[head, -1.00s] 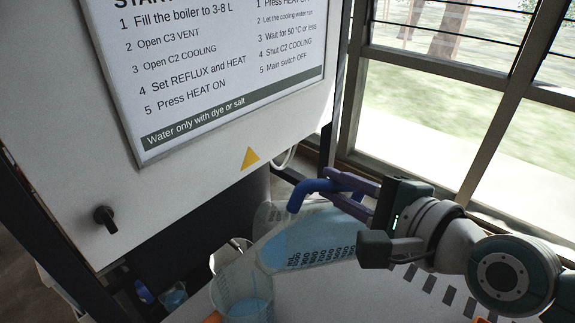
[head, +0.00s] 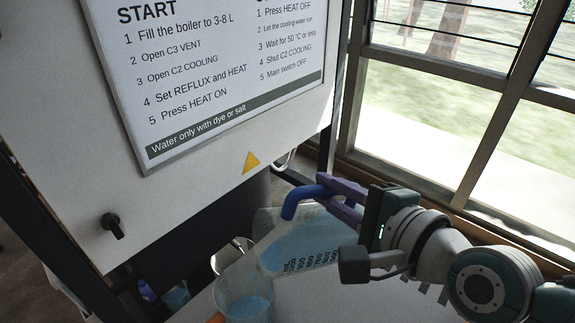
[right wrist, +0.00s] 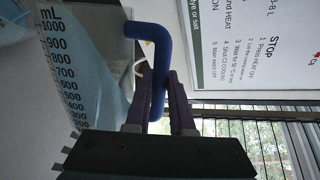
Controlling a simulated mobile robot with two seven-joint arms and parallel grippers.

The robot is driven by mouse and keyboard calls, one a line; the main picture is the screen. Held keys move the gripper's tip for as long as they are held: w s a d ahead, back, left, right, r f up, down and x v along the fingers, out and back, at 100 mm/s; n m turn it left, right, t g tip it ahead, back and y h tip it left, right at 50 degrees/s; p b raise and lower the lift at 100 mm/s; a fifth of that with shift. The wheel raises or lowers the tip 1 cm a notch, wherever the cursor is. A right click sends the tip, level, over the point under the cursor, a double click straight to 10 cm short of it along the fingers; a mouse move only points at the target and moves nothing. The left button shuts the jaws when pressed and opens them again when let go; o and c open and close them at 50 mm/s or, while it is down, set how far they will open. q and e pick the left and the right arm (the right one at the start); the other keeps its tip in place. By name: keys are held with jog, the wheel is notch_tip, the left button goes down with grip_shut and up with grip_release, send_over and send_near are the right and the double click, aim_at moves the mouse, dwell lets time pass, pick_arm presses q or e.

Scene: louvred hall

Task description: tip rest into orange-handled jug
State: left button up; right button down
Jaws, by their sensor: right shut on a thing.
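My right gripper (head: 340,196) is shut on the blue handle (head: 300,198) of a clear jug (head: 304,240). That jug is tilted toward the lower left and holds blue liquid; its printed mL scale also shows in the right wrist view (right wrist: 60,62). The orange-handled jug (head: 244,290) stands just below and left of its lip, with blue liquid in it. Only a bit of its orange handle (head: 216,318) shows at the bottom edge. I cannot make out a stream between the jugs. My left gripper is out of view.
A white panel with an instruction sign (head: 230,70) and a black knob (head: 112,225) stands behind and left. A louvred window (head: 455,120) is at the right. A pale work surface (head: 330,300) lies below.

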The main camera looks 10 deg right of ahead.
aim_at(309, 193)
jog(key=shift+a+r+p, duration=0.25)
jog(key=shift+r+p, duration=0.3)
jog(key=shift+p, duration=0.2)
jog(key=shift+s+a+r+n+p, duration=0.1)
jog(key=shift+a+r+n+p, duration=0.05)
jog(key=shift+a+n+p, duration=0.3)
jog(key=shift+h, duration=0.3)
jog(key=shift+s+a+r+n+p, duration=0.2)
jog(key=shift+a+r+p, duration=0.35)
jog(key=shift+p, duration=0.55)
jog(key=shift+a+n+h+p, duration=0.25)
jog(key=shift+a+h+p, duration=0.05)
jog(key=shift+a, duration=0.05)
